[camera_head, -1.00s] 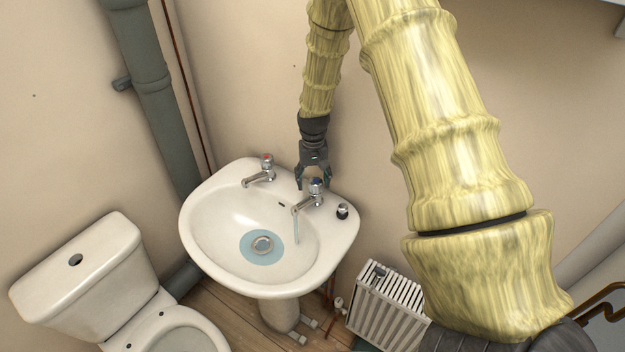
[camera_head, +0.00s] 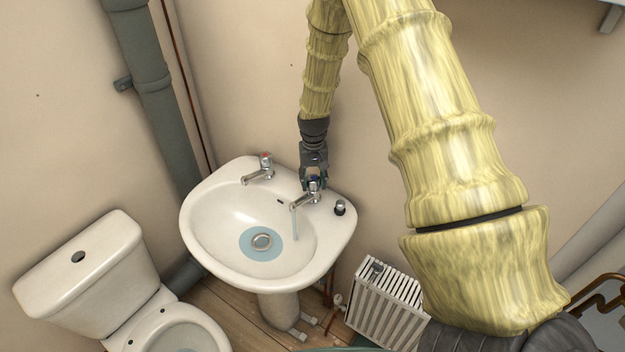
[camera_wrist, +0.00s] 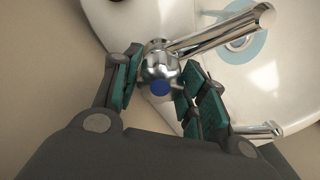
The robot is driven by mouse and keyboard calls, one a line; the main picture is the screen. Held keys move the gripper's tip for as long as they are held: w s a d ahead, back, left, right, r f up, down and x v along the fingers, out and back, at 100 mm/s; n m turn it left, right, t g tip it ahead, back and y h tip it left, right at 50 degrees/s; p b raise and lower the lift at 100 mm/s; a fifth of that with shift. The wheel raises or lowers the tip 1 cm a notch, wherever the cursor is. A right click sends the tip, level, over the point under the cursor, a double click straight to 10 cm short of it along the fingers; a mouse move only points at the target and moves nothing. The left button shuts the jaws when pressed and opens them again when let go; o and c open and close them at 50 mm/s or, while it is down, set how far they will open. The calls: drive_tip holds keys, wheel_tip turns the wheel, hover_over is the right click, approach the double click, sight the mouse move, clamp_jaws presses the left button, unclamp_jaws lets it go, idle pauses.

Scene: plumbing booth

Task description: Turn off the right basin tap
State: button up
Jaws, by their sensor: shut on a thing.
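The right basin tap (camera_head: 306,199) is chrome and stands on the back right rim of the white basin (camera_head: 205,243). Water runs from its spout into the bowl, where a bluish pool lies around the drain. My gripper (camera_head: 313,183) is over the tap from above, its fingers around the tap head. In the wrist view my gripper (camera_wrist: 155,90) is shut on the head of the right tap (camera_wrist: 160,68), with a green pad on each side and the blue cap between them. The fingers partly hide the head in the head view.
The left tap (camera_head: 258,169), with a red mark, stands on the back left rim. A small dark-topped item (camera_head: 339,208) sits on the rim right of the right tap. A toilet (camera_head: 85,268) is at the left and a white radiator (camera_head: 385,300) at the lower right.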

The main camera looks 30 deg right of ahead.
drive_tip(key=shift+m, duration=0.4)
drive_tip(key=m, duration=0.4)
drive_tip(key=shift+s+m, duration=0.1)
drive_tip(key=shift+m, duration=0.3)
drive_tip(key=m, duration=0.6)
drive_tip(key=m+p, duration=0.1)
drive_tip(key=m, duration=0.5)
drive_tip(key=shift+r+m, duration=0.1)
drive_tip(key=shift+m, duration=0.3)
drive_tip(key=m+p, duration=0.1)
drive_tip(key=m, duration=0.4)
drive_tip(key=shift+m, duration=0.4)
drive_tip(key=shift+w, duration=0.2)
drive_tip(key=o, duration=1)
drive_tip(key=shift+s, duration=0.1)
drive_tip(key=shift+o, duration=0.2)
